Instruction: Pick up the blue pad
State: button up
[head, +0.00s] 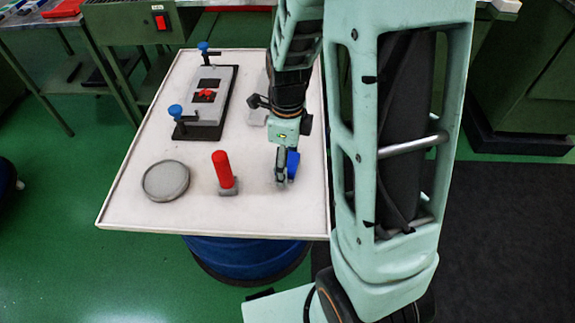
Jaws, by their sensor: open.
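A blue piece (292,165), which I take to be the blue pad, stands near the right front of the white tabletop. It is partly hidden by my gripper. My gripper (281,180) points down right at it, with a dark finger just left of the blue. The jaws are open. I cannot tell whether the blue piece is between the fingers or behind them, or whether they touch it.
A red-handled tool (222,170) stands left of my gripper, and a round grey dish (166,181) lies farther left. A grey mould fixture (207,100) with blue-knobbed clamps is behind them. The white table (140,215) is clear at its front.

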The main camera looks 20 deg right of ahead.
jog(key=c, duration=1.3)
jog(key=shift+r, duration=0.2)
jog(key=shift+r+p, duration=0.9)
jog(key=shift+p, duration=0.05)
jog(key=s+a+r+p, duration=0.3)
jog(key=p, duration=0.1)
jog(key=s+a+r+p, duration=0.3)
jog(key=r+p, duration=0.1)
jog(key=s+a+r+p, duration=0.3)
jog(key=a+r+p, duration=0.1)
jog(key=shift+s+p, duration=0.35)
